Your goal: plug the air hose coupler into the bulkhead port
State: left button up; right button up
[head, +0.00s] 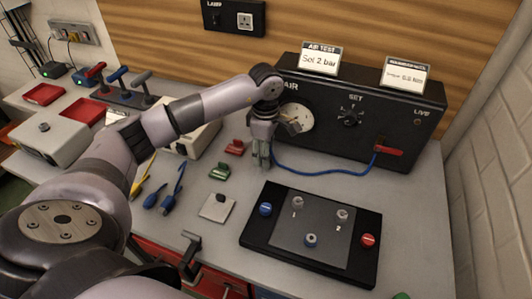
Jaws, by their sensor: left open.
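A blue air hose (325,172) curves over the bench from below a red lever (388,151) on the black air test panel (420,118). Its left end runs to my left gripper (262,160), which hides the coupler. My left gripper points down in front of the panel's left part, with its fingers open around or just beside the hose end; I cannot tell which. A black plate (262,236) in front carries several metal fittings, two near the marks 1 and 2 (342,215). I cannot tell which fitting is the bulkhead port. My right gripper is not in view.
A red block (235,147) and a green block (219,171) lie left of my gripper. Yellow and blue tools (172,194) and a small pale plate (216,207) lie nearer. The panel has a gauge (297,117) and signs. Bench right of the black plate is clear.

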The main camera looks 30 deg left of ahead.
pick_arm(q)
jog(key=shift+c, duration=0.6)
grip_shut()
jog(key=shift+r, duration=0.15)
dwell(0.4)
jog(key=shift+r+p, duration=1.7)
jog(key=shift+r, duration=1.2)
jog(key=s+d+r+m, duration=0.1)
jog(key=s+d+m, duration=0.5)
jog(key=m, duration=0.4)
jog(key=s+d+r+m, duration=0.2)
jog(key=s+d+m, duration=0.5)
jog(key=m, duration=0.3)
jog(key=shift+s+d+r+m, duration=0.2)
jog(key=shift+s+r+m, duration=0.1)
jog(key=shift+s, duration=0.6)
